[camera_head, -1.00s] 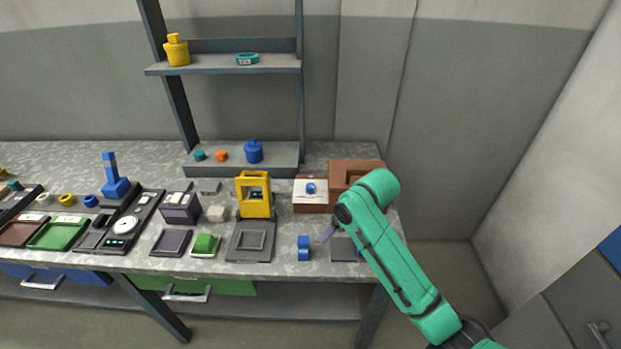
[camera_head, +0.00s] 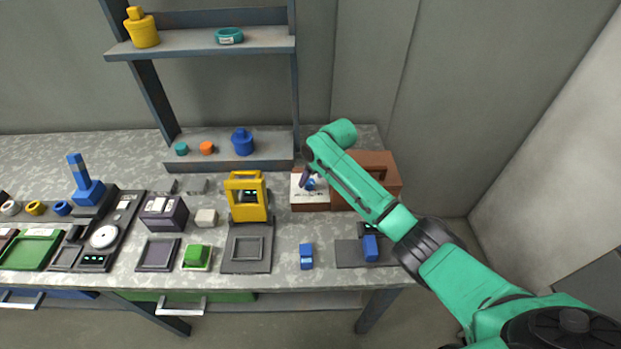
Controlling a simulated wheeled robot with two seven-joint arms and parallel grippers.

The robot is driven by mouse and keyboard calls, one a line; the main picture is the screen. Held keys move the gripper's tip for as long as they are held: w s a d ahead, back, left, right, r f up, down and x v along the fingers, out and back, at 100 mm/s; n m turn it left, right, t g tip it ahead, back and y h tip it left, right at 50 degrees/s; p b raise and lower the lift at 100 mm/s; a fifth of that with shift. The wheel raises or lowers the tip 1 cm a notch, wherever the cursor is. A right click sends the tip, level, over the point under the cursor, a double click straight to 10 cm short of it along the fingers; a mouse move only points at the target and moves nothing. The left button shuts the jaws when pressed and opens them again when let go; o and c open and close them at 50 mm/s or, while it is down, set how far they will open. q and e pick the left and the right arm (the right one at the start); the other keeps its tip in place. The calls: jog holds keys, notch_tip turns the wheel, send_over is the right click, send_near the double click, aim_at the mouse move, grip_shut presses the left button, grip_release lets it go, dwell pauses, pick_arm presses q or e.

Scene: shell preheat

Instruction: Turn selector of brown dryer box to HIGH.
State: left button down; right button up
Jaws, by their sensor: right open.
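The brown dryer box (camera_head: 387,162) stands at the back right of the bench. Its white front panel (camera_head: 299,195) carries a small blue selector (camera_head: 309,184). My right arm reaches in from the lower right, and my right gripper (camera_head: 307,179) is at the panel, right by the selector. The gripper is small here and partly covers the selector; I cannot tell whether the fingers touch it. The jaws are open. The selector's setting is too small to read. My left gripper is not in view.
A yellow device (camera_head: 247,212) stands left of the box on the bench (camera_head: 330,280). A blue block (camera_head: 306,262) and another blue block (camera_head: 370,248) on a dark plate lie in front. A shelf (camera_head: 200,46) rises behind. Trays and tools fill the left side.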

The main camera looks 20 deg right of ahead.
jog(key=shift+x, duration=0.85)
jog(key=shift+s+r, duration=0.1)
jog(key=shift+s, duration=0.1)
jog(key=shift+c, duration=0.3)
jog(key=shift+w, duration=0.1)
grip_shut()
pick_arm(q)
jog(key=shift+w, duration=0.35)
